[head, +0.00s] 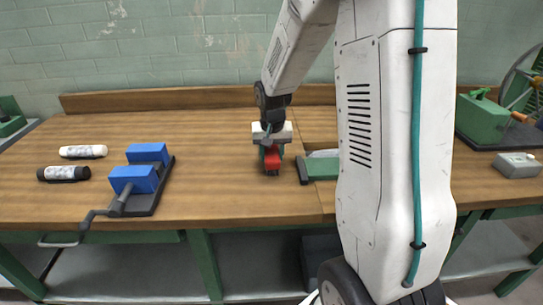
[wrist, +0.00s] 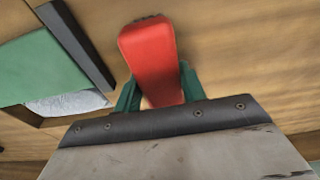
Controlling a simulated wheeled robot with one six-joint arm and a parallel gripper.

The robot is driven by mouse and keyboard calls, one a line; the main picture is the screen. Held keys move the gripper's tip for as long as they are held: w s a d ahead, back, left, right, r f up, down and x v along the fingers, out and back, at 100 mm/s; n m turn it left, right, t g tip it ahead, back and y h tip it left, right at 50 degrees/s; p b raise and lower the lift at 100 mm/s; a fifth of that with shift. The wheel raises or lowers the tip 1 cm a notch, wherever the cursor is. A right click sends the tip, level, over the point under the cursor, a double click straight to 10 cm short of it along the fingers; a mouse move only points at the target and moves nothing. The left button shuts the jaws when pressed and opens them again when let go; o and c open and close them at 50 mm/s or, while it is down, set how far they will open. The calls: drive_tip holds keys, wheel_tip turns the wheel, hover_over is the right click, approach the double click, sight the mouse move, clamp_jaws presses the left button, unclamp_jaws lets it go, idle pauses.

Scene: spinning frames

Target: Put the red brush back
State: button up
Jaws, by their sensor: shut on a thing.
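The red brush (head: 271,159) is in my gripper, near the middle of the wooden bench. In the wrist view the brush's red body (wrist: 152,58) points away from me between the two green fingers. My gripper (head: 272,155) is shut on it; it also shows in the wrist view (wrist: 158,90). I cannot tell whether the brush touches the bench top. A green box-like thing (head: 322,168) with a dark edge lies just right of the brush, partly hidden by my arm. In the wrist view its green top (wrist: 45,68) is at the left, beside a whitish patch.
A blue-block device (head: 135,180) with a crank stands at the left on the wooden bench (head: 225,195). A green machine (head: 482,118) and a grey box (head: 517,165) stand at the right. Bench between crank device and brush is clear.

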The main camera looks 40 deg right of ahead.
sight(272, 155)
drive_tip(key=shift+f, duration=0.4)
drive_tip(key=shift+f, duration=0.15)
drive_tip(key=o, duration=1.1)
wheel_tip(272, 155, up, 12)
drive_tip(key=s+a, duration=0.1)
drive_tip(key=s, duration=0.1)
drive_tip(key=s+a+r+n, duration=0.1)
drive_tip(key=s+a+n, duration=0.1)
drive_tip(key=s+a, duration=0.3)
drive_tip(key=s+a+r+n, duration=0.2)
drive_tip(key=s+a, duration=0.3)
drive_tip(key=s, duration=0.7)
drive_tip(key=s+a+r+n+y, duration=0.1)
drive_tip(key=s+a+r+n, duration=0.1)
drive_tip(key=s+a, duration=0.4)
drive_tip(key=shift+s+r+n, duration=0.25)
drive_tip(key=shift+s+n, duration=0.15)
drive_tip(key=shift+s, duration=0.8)
